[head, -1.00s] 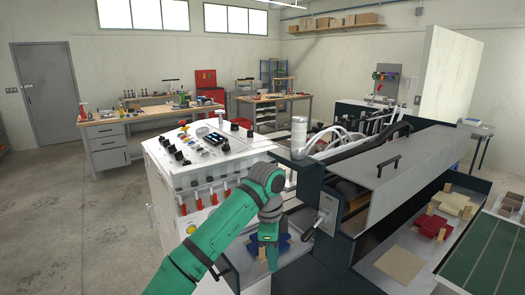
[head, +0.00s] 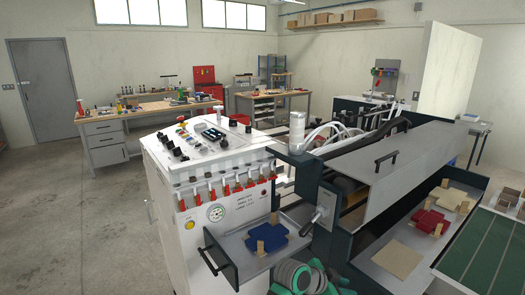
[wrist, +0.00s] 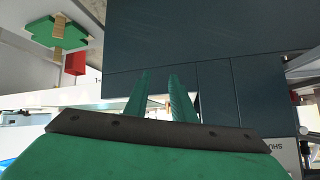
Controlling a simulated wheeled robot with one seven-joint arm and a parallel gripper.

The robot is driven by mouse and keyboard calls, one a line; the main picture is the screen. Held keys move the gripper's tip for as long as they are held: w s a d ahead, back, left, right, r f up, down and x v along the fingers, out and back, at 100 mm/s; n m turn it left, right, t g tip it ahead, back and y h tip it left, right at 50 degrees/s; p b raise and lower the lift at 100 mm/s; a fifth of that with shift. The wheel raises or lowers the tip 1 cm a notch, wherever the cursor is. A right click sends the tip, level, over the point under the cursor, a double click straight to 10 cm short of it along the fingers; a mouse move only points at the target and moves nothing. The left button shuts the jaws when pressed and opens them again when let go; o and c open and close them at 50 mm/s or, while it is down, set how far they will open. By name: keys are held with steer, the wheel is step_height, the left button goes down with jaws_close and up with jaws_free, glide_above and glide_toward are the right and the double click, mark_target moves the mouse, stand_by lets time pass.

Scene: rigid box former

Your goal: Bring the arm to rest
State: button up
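My green arm (head: 300,279) shows only as a folded part at the bottom edge of the head view, in front of the machine. My gripper is outside that view. In the wrist view my gripper (wrist: 160,86) has its two green fingers apart, with nothing between them. A dark panel (wrist: 210,40) fills the space beyond the fingertips; the distance to it is hard to tell.
A grey tray (head: 250,267) with a black handle sticks out at the machine's front, close to my arm, holding a blue piece (head: 265,238) and wooden blocks. The white control cabinet (head: 165,205) stands left of it. Open floor (head: 75,230) lies further left.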

steer(key=s+a+f+n+t, duration=0.2)
steer(key=s+f+n+t, duration=0.6)
steer(key=s+f+n, duration=0.35)
steer(key=s+a+f+n+t+y, duration=0.1)
steer(key=s+a+f+n+y, duration=0.15)
steer(key=s+a, duration=0.45)
steer(key=s+a+f+n+t+y, duration=0.15)
steer(key=s+a+y, duration=0.3)
steer(key=s, duration=0.55)
steer(key=s+a+r+y, duration=0.1)
steer(key=s+a+r, duration=0.3)
steer(key=s, duration=0.5)
steer(key=s+a+r+y, duration=0.1)
steer(key=s+a+r, duration=0.2)
steer(key=s+a, duration=0.4)
steer(key=shift+s+a+r+t+y, duration=0.3)
steer(key=shift+s+a+r+t, duration=0.1)
steer(key=shift+s, duration=0.65)
steer(key=shift+c, duration=0.2)
